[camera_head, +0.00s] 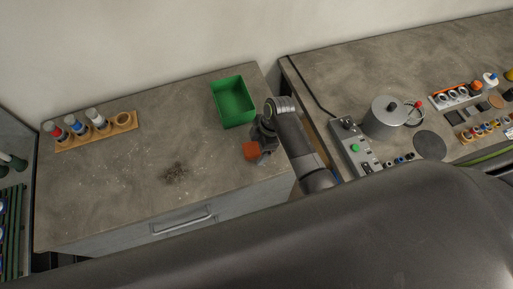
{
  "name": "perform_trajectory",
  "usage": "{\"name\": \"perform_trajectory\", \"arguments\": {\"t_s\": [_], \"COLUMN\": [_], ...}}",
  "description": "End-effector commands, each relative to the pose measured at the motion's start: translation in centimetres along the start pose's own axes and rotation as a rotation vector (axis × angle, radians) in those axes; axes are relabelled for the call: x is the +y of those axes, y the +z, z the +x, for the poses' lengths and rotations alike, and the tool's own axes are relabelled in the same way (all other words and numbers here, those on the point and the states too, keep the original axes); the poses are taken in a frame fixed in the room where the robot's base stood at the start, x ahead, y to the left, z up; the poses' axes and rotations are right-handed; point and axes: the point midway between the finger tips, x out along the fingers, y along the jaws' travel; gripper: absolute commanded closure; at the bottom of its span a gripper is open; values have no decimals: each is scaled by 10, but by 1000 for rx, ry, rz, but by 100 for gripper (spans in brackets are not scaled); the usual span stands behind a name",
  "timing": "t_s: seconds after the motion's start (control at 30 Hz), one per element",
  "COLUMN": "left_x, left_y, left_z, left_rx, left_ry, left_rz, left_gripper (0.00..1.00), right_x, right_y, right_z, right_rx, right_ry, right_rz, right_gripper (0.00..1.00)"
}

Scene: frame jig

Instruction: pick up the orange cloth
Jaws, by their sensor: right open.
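The orange cloth (250,151) is a small folded piece on the left worktop, near its front right edge. My right gripper (262,150) is directly beside and over the cloth, its dark fingers touching or nearly touching it. It is open; whether the cloth lies between the fingers I cannot tell. Part of the cloth may be hidden by the gripper. My left gripper is not in view.
A green open bin (233,103) stands just behind the gripper. A wooden rack (97,134) with several bottles is at the left. A dark crumb patch (174,172) lies mid-worktop. The right bench (350,77) holds a control box (355,150) and a metal pot (386,120).

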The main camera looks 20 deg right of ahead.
Motion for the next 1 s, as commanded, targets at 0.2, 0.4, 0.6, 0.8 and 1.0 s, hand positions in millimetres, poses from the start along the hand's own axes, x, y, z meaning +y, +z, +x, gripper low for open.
{"name": "perform_trajectory", "arguments": {"t_s": [0.2,0.4,0.6,0.8,1.0], "left_x": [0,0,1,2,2], "left_y": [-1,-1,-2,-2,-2], "left_z": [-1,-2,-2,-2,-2], "left_rx": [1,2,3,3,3], "left_ry": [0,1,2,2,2], "left_rz": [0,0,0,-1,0], "left_gripper": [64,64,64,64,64], "right_x": [0,0,0,0,0], "right_y": [0,1,2,2,2], "right_z": [0,3,4,4,4], "right_rx": [0,0,0,0,0], "right_ry": [0,-1,0,0,0], "right_rz": [0,0,0,0,0], "right_gripper": [18,18,18,25,51]}}
